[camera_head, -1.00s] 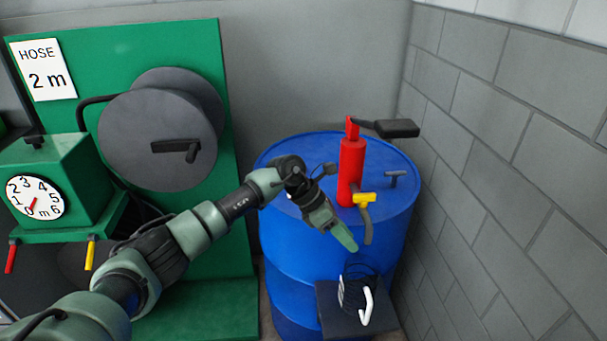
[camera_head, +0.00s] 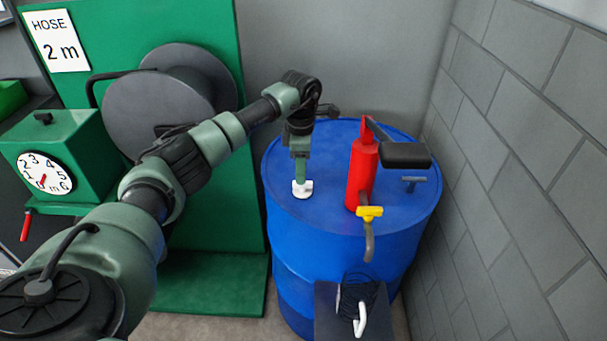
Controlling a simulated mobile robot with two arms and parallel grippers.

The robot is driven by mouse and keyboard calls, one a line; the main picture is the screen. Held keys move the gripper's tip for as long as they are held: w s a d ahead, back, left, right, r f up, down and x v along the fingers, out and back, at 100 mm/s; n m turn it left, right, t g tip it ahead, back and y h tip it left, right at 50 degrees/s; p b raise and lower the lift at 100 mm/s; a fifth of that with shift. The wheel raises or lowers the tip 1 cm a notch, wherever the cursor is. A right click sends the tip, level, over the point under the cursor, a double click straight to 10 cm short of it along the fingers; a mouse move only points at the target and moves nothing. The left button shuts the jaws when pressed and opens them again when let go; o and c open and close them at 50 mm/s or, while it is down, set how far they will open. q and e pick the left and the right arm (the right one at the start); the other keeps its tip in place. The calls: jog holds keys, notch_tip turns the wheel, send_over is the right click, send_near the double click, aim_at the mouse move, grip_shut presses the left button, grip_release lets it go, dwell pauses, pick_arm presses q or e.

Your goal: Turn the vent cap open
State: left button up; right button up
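A small white cap (camera_head: 302,192) sits on the top of the blue drum (camera_head: 330,265), left of the red pump. It looks like the vent cap. My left gripper (camera_head: 301,180) points down from above, with its fingertips at the cap. The fingers overlap in this view and hide part of the cap, so I cannot tell whether they are closed on it. A grey T-shaped handle (camera_head: 413,181) stands on the right side of the drum top. My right gripper is not in view.
A red hand pump (camera_head: 361,177) with a black handle (camera_head: 405,155) and yellow valve (camera_head: 369,212) stands close right of my gripper. A hose reel (camera_head: 150,115) is at the left. A block wall (camera_head: 525,130) bounds the right.

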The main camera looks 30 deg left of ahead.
pick_arm(q)
jog(key=f, duration=0.3)
jog(key=shift+w+d+f, duration=0.1)
jog(key=shift+w+f, duration=0.25)
jog(key=shift+f, duration=0.05)
jog(key=shift+s+r, duration=0.1)
grip_shut()
